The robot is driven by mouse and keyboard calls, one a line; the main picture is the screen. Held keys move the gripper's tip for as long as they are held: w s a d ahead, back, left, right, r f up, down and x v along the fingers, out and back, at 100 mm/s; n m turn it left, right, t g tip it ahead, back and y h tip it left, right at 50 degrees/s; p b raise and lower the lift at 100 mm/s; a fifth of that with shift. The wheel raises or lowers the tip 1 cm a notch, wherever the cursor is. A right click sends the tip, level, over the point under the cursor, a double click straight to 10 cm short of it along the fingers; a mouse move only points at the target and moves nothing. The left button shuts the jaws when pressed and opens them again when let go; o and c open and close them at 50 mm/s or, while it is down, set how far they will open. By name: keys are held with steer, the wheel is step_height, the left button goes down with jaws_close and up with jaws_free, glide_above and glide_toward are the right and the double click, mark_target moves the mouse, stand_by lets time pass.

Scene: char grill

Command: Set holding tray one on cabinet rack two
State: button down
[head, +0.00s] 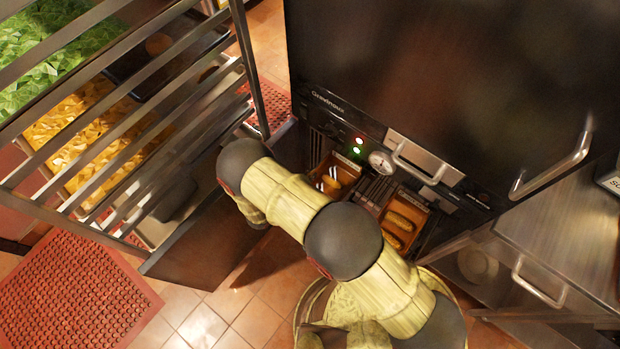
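Two orange-brown trays sit in the open lower bay of a black cabinet in the head view. The left tray (346,164) holds a few browned food pieces and is partly covered by my arm. The right tray (412,199) holds elongated browned pieces. I cannot tell which is holding tray one. Dark slatted racks show beside and between the trays; I cannot tell which is rack two. My arm crosses in front of the cabinet from lower right to upper left, then bends down. My gripper is hidden behind the arm or outside the view.
A slatted metal shelf (120,85) stands at the left, with green and yellow food behind it. A red perforated mat (72,290) lies on the tiled floor. A steel counter (565,225) with a handle is at the right. A dial (380,161) and lights mark the cabinet front.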

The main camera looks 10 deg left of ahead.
steer(key=shift+f, duration=0.45)
steer(key=shift+f, duration=0.15)
steer(key=c, duration=2)
jaws_free()
steer(key=shift+c, duration=0.2)
steer(key=shift+s+a+r, duration=0.25)
steer(key=shift+r, duration=0.05)
steer(key=p+v, duration=0.1)
steer(key=v, duration=1)
steer(key=shift+s+r+p, duration=0.1)
steer(key=shift+p, duration=0.3)
